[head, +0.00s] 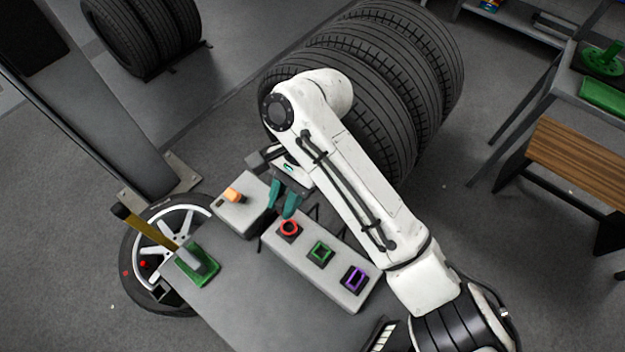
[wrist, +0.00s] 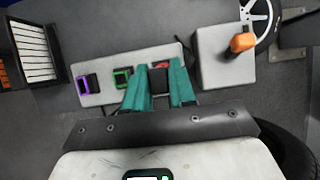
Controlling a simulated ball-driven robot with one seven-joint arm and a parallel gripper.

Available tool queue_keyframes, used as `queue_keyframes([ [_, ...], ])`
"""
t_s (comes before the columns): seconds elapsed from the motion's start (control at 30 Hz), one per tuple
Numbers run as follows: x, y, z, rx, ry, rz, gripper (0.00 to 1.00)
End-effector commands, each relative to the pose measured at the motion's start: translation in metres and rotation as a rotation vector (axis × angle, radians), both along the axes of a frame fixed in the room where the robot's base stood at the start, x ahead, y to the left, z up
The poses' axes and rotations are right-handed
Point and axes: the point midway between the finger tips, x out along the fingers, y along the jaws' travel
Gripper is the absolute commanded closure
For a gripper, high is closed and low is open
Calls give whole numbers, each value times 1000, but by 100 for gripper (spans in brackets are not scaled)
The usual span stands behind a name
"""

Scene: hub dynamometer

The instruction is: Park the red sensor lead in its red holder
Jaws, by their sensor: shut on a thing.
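The red holder (head: 289,230) is a red ring on a black base at the upper left end of a grey block, in a row with a green and a purple holder. My gripper (head: 283,205) has teal fingers and is just above and beside the red holder. In the wrist view my gripper (wrist: 158,72) is shut on a small dark piece with red at its far side, which I take to be the red sensor lead (wrist: 160,80). The fingers hide much of it. I cannot tell whether it touches the holder.
The green holder (head: 321,252) and purple holder (head: 354,279) share the grey block. A grey box with an orange knob (head: 233,195) stands to the left. A green-based lever (head: 197,264) stands on the table, beside a wheel (head: 150,285). Large tyres (head: 405,75) stand behind my arm.

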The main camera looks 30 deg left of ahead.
Motion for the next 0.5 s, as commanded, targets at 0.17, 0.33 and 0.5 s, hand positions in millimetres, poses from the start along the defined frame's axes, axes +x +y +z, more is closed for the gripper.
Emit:
queue_keyframes([
  [0.17, 0, 0, -4, 0, 0, 1, 100],
  [0.33, 0, 0, -12, 0, 0, 1, 100],
  [0.5, 0, 0, -24, 1, -1, 0, 100],
])
